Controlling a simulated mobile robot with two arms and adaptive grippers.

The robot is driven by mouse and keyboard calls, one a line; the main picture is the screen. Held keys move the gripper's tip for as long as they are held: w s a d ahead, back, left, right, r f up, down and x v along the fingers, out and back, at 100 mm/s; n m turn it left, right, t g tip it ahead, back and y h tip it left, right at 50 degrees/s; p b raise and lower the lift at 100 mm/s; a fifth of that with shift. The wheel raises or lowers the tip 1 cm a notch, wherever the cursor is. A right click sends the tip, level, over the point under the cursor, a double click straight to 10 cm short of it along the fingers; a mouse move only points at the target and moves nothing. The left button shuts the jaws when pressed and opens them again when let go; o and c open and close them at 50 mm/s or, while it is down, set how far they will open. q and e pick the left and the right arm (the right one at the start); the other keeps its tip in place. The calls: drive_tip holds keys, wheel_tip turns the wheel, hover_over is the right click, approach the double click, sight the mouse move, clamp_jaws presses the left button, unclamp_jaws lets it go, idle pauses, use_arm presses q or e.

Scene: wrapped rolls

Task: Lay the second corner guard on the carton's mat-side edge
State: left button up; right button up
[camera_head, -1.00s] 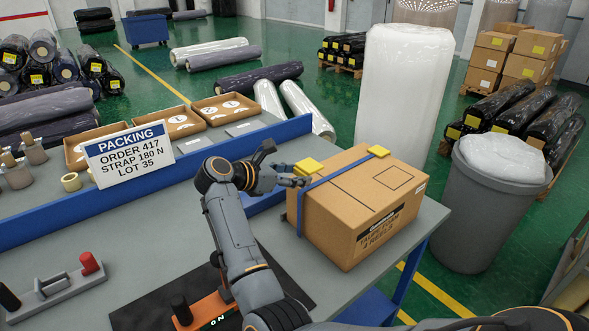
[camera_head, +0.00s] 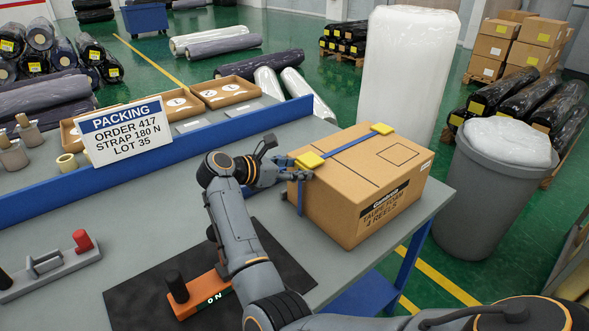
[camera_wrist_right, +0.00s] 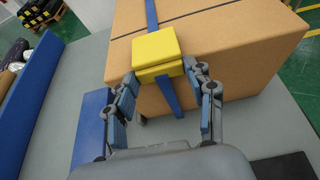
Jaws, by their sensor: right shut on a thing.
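The carton (camera_head: 365,190) stands on the grey packing table. A blue strap (camera_head: 350,144) crosses its top and hangs down its mat-side face. One yellow corner guard (camera_head: 381,129) sits at the strap on the far top edge. The second yellow corner guard (camera_head: 309,160) is at the mat-side top edge, in line with the strap. My right gripper (camera_head: 298,174) is shut on this guard. In the right wrist view, the guard (camera_wrist_right: 157,52) lies between the fingers and covers part of the strap. Whether it rests fully on the edge, I cannot tell. My left gripper is out of view.
A black mat (camera_head: 140,297) with an orange tool (camera_head: 203,293) lies in front of the carton. A blue ledge (camera_head: 150,160) and a packing sign (camera_head: 127,131) stand behind to the left. A grey bin (camera_head: 480,210) stands right of the table.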

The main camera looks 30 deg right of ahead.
drive_tip(key=shift+f+b, duration=0.45)
drive_tip(key=shift+b, duration=0.15)
idle(0.6)
drive_tip(key=o, duration=1)
drive_tip(key=shift+r, duration=0.1)
wheel_tip(320, 180, up, 10)
drive_tip(key=shift+f, duration=0.1)
